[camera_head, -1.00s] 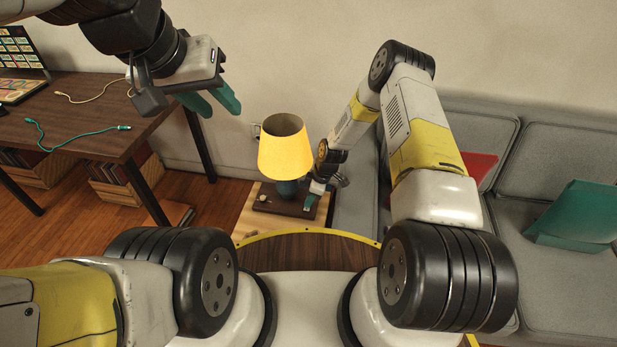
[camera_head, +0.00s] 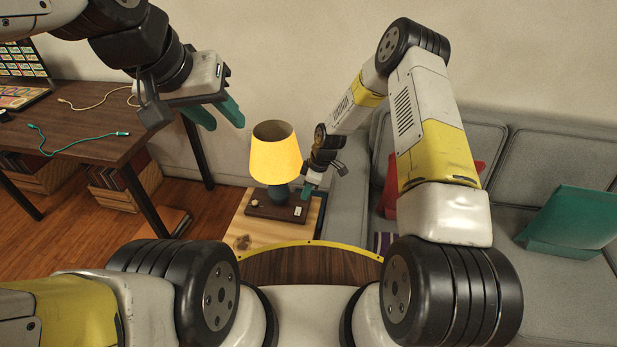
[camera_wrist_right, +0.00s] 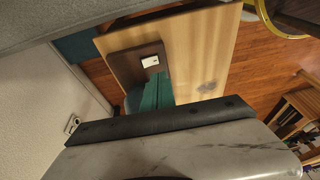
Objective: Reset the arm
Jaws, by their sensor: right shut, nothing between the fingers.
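My right arm reaches forward past the lamp's right side. My right gripper (camera_head: 308,191) is shut and empty, close to the right end of the dark board under the lamp. Its teal fingers also show in the right wrist view (camera_wrist_right: 151,92), beside the dark board with its small white plate. Whether they touch the board is unclear. My left gripper (camera_head: 222,116) is raised at the upper left, its two teal fingers apart and nothing between them. The table lamp (camera_head: 275,160) has a yellow shade and a teal base, and stands upright on the dark board (camera_head: 262,208).
The board lies on a light wood side table (camera_head: 258,232). A grey sofa (camera_head: 480,225) with a teal cushion (camera_head: 572,220) and a red cushion is close on the right. A dark desk (camera_head: 95,122) with cables stands left, under my left arm. Floor between desk and side table is mostly clear.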

